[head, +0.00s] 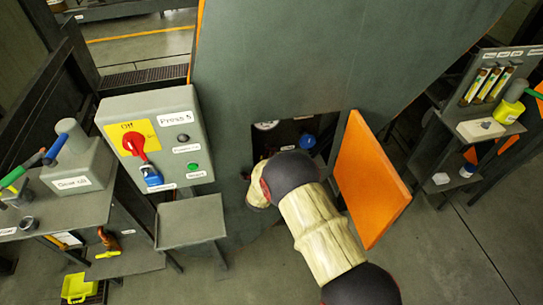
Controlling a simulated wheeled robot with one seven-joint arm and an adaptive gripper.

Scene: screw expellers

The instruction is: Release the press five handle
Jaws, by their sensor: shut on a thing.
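The grey control box labelled "Press 5" (160,135) stands at the left with a red rotary switch (137,147) by an "Off" mark, a blue padlock-like part (152,177) and a green button (193,167). The large dark press body (300,60) has a square opening, with its orange door (370,180) swung open to the right. A round blue part (307,141) shows inside; I cannot tell whether it belongs to the handle. My arm reaches into the opening from the lower right. My gripper is hidden by my own arm, and so is whatever it touches.
A small grey table (191,220) stands below the control box. A bench at the left carries a "Gear oil" box (80,168). A rack at the right holds sight tubes and a yellow-green container (508,111). The floor (460,240) at lower right is clear.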

